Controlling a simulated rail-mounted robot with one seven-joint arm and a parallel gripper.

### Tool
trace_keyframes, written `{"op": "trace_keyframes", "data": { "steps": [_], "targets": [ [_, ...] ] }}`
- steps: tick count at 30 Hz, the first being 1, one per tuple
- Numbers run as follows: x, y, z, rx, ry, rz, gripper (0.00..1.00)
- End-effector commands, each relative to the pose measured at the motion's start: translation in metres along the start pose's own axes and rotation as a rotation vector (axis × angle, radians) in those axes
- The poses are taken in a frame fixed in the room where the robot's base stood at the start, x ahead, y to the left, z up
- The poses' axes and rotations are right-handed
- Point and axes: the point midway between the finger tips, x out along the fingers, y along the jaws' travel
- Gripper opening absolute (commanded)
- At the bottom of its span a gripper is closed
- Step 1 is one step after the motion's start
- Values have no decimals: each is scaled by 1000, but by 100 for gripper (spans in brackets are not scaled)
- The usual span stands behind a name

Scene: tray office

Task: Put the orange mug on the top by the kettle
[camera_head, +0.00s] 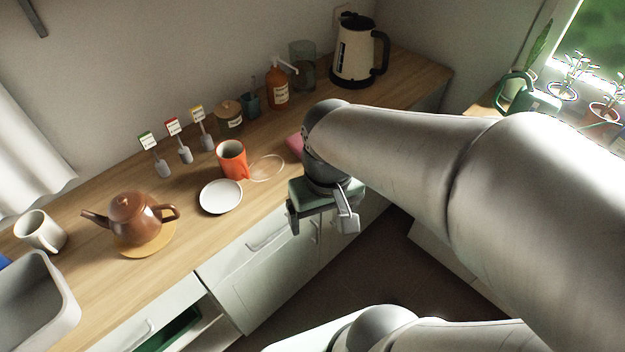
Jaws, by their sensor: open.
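The orange mug (232,160) stands upright on the wooden counter top (180,262), its handle toward the right front. The cream and black kettle (357,55) stands at the back right of the same counter. My gripper (322,222) is open and empty, with its fingers at the counter's front edge, right of and nearer than the mug. It touches neither the mug nor the kettle. My arm comes in from the right and covers part of the counter's front edge.
A white saucer (220,197) and a clear round dish (267,168) lie beside the mug. A brown teapot (137,220) stands left. An orange pump bottle (277,88), a glass jar (303,62) and a lidded jar (229,117) line the back. Bare counter shows in front of the kettle.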

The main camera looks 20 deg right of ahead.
Motion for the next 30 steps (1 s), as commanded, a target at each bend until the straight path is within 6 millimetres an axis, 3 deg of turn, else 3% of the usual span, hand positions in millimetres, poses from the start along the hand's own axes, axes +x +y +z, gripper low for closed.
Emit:
{"op": "trace_keyframes", "data": {
  "steps": [1,6,7,17,20,22,30],
  "targets": [
    [2,1,9,1,3,0,73],
    [5,2,16,0,2,1,26],
    [5,2,15,0,1,1,21],
    [3,2,9,21,-1,-1,21],
    [-4,-2,-15,118,-16,-9,21],
    [-10,-6,-45,247,-37,-23,21],
    [-17,-29,-200,903,-197,-132,21]
  ]
}}
